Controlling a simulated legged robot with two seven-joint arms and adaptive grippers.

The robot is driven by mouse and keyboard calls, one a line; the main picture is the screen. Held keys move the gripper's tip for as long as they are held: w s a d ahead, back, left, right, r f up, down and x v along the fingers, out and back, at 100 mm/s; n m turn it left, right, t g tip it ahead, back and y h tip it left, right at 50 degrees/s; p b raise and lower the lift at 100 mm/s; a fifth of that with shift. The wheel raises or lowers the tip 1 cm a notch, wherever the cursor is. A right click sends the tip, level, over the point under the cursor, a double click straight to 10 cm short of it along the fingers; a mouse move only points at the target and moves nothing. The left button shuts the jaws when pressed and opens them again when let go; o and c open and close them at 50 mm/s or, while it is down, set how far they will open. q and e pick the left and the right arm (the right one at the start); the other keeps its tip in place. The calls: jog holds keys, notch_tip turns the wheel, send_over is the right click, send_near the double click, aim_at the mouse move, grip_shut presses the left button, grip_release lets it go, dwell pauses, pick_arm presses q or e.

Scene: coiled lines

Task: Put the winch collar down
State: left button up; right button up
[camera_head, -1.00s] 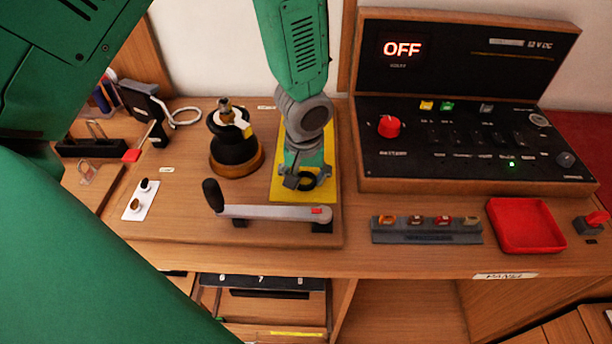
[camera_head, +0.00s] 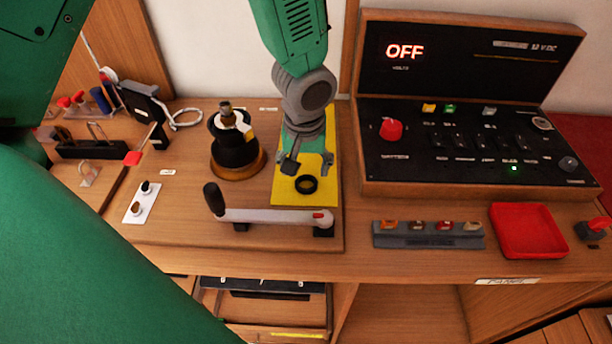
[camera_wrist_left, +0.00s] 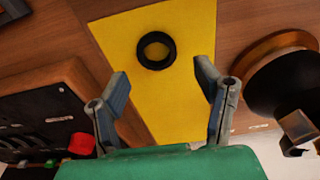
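The winch collar, a black ring (camera_head: 306,184), lies flat on the yellow mat (camera_head: 284,194), near its front end. In the left wrist view the collar (camera_wrist_left: 143,50) lies on the yellow mat (camera_wrist_left: 180,110), just beyond my fingertips. My left gripper (camera_head: 308,166) is open and empty, slightly above and behind the collar, apart from it. The left wrist view shows its two fingers (camera_wrist_left: 162,77) spread wide with nothing between them. The black winch (camera_head: 235,150) with a bronze base stands left of the mat. My right gripper is not in view.
A winch handle (camera_head: 272,216) lies in front of the mat. A control panel (camera_head: 470,150) reading OFF stands to the right. A red tray (camera_head: 527,231) and a grey rack (camera_head: 428,240) sit near the front edge. A white plate (camera_head: 141,202) lies at the left.

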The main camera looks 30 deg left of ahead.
pick_arm(q)
notch_tip(320, 180, up, 8)
jog(key=shift+s+d+f, duration=0.15)
jog(key=shift+s+d, duration=0.15)
jog(key=shift+s, duration=0.15)
dwell(0.3)
